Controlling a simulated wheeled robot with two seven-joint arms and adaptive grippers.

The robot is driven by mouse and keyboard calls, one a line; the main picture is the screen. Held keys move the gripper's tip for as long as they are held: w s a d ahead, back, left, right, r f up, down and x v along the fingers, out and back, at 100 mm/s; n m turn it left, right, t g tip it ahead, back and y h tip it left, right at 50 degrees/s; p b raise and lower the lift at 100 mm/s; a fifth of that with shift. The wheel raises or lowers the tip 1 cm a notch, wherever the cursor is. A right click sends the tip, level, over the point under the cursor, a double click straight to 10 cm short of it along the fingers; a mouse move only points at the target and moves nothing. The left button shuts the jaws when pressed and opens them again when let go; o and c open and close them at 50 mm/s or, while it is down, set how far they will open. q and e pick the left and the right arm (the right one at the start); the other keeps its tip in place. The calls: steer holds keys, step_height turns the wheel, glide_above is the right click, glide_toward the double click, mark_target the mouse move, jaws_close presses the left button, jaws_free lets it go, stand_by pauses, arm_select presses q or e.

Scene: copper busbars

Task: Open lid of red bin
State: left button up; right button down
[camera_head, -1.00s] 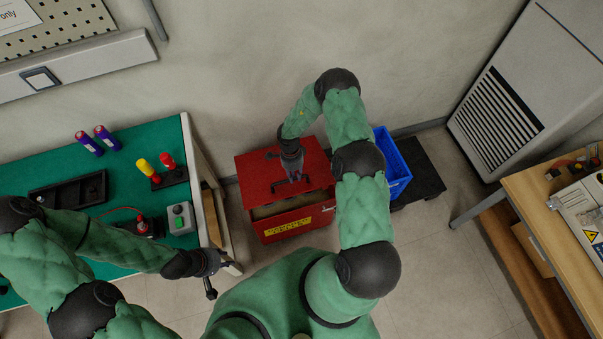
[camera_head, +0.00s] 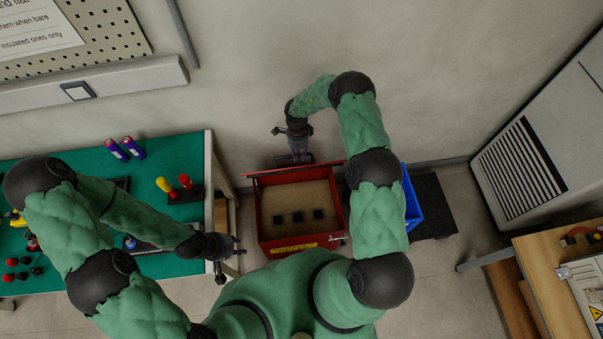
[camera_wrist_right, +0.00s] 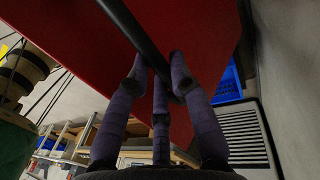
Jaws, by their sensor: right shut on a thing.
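The red bin (camera_head: 262,226) stands on the floor in the middle of the head view, with a yellow label on its front. Its red lid (camera_head: 262,180) is raised at the back edge and shows nearly edge-on, so the inside is open to view. My right gripper (camera_head: 299,157) is behind the raised lid. In the right wrist view its purple fingers (camera_wrist_right: 160,78) close around a black bar handle (camera_wrist_right: 131,27) in front of the red lid (camera_wrist_right: 65,35). My left gripper (camera_head: 222,262) hangs beside the green bench; its fingers are too small to judge.
Several dark square pieces or recesses (camera_head: 298,217) show on the bin's tan floor. A blue bin (camera_head: 412,205) stands close on the right, partly behind my right arm. The green bench (camera_head: 180,140) is on the left, a wooden table (camera_head: 545,265) on the right. The wall is close behind.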

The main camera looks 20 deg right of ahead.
steer(key=shift+w+d+b, duration=0.25)
steer(key=shift+w+b, duration=0.3)
steer(key=shift+w, duration=0.45)
steer(key=shift+w+d+b, duration=0.2)
steer(key=shift+w+b, duration=0.35)
steer(key=shift+w, duration=0.45)
steer(key=c, duration=1.1)
jaws_free()
steer(key=shift+f, duration=0.1)
steer(key=shift+w+r, duration=0.2)
steer(key=r, duration=0.4)
steer(key=w+r, duration=0.1)
steer(key=r, duration=0.3)
steer(key=w+r, duration=0.1)
steer(key=r, duration=0.2)
steer(key=shift+w+d+r, duration=0.15)
steer(key=shift+d+r, duration=0.15)
steer(key=shift+r, duration=0.1)
steer(key=shift+c, duration=0.3)
